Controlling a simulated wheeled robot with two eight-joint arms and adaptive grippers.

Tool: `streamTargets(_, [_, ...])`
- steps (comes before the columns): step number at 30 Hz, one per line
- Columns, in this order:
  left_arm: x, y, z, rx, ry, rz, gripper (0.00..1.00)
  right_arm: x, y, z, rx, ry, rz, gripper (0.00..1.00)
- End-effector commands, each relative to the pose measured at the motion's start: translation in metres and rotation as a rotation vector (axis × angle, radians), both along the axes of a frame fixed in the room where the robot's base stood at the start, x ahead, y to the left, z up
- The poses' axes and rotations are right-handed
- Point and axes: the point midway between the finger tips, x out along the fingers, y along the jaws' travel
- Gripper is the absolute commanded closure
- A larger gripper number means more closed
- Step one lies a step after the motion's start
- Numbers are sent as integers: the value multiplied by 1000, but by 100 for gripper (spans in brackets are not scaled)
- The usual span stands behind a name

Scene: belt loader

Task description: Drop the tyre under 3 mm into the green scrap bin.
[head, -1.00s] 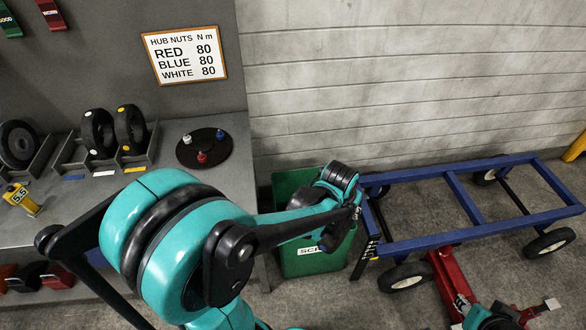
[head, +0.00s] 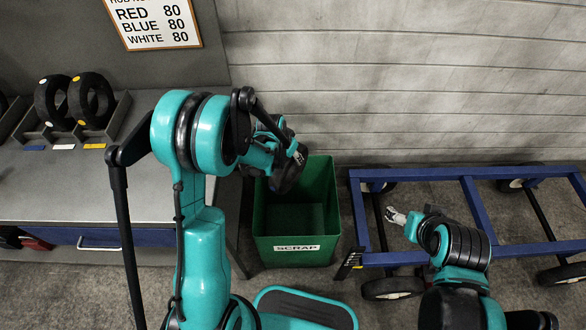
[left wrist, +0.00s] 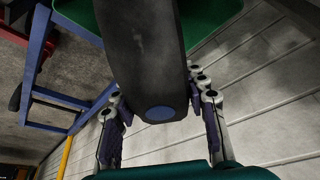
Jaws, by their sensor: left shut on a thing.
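My left gripper (left wrist: 160,110) is shut on a black tyre (left wrist: 148,50) with a blue dot, gripped between both fingers in the left wrist view. In the head view the held tyre (head: 290,174) hangs at the upper left of the green scrap bin (head: 296,250), partly hidden by my left arm. I cannot tell how high above the rim it is. The bin is labelled SCRAP and its visible floor is empty. My right gripper (head: 393,216) is small, over the left end of the blue cart frame; its jaw opening is unclear.
A blue cart frame (head: 472,210) with wheels stands right of the bin. Two tyres, one white-dotted (head: 48,103) and one yellow-dotted (head: 92,100), stand in a rack on the grey bench (head: 60,190) at left. A pale block wall (head: 400,80) is behind.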

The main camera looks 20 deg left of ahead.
Motion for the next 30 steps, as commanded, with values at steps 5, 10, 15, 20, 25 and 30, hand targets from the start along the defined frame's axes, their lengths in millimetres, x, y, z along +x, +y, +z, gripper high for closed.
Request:
streamTargets(5, [26, -1, -71, -4, -6, -109, 100, 0, 0, -21, 0, 0, 0, 27])
streamTargets(10, [35, -1, -102, -6, -12, -165, 100, 0, 0, -27, 0, 0, 0, 27])
streamTargets(15, [36, -2, -112, -7, -14, -179, 100, 0, 0, -30, 0, 0, 0, 27])
streamTargets(20, [36, -2, -125, -7, -14, -179, 100, 0, 0, -38, 0, 0, 0, 27])
streamTargets(25, [36, -2, -145, -6, -14, -179, 100, 0, 0, -51, 0, 0, 0, 27])
streamTargets(30, [36, -2, -163, -6, -14, -178, 100, 0, 0, -60, 0, 0, 0, 27])
